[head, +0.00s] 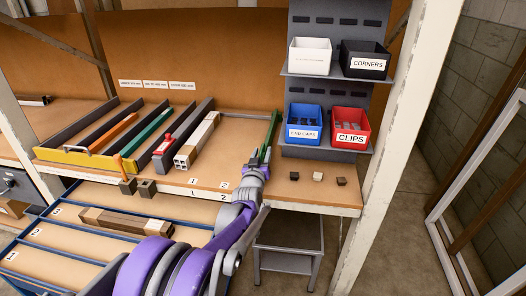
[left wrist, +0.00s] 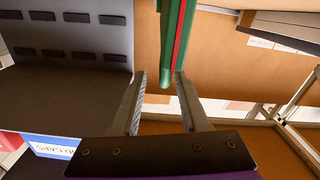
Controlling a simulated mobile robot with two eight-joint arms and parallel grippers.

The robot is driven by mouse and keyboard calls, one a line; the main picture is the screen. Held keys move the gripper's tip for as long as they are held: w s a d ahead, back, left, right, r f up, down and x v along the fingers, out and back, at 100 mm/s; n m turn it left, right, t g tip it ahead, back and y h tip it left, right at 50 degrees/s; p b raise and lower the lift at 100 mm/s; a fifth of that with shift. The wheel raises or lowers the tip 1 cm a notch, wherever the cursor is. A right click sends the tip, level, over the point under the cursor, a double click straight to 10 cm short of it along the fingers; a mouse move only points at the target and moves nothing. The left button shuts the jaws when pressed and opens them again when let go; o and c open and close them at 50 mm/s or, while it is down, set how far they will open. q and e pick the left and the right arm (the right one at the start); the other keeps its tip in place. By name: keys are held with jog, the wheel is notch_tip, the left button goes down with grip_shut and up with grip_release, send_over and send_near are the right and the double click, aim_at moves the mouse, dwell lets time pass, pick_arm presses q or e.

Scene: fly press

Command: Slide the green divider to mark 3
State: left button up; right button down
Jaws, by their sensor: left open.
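A long thin green bar, which I take to be the green divider (head: 275,125), is at the right end of the workbench, beside the bin rack, partly hidden by my left gripper (head: 262,158). In the left wrist view the green bar (left wrist: 172,45) has a red stripe along it, and its near end shows between the fingertips. My left gripper (left wrist: 160,78) is open, with a gap on its left side; contact on the right side cannot be told. My right gripper is not in view.
A second green strip (head: 153,124) lies among the channels on the left of the bench. Blue (head: 304,124) and red (head: 350,128) bins hang at right. Small blocks (head: 318,176) sit on the bench front.

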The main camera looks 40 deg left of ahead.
pick_arm(q)
jog(key=v, duration=0.9)
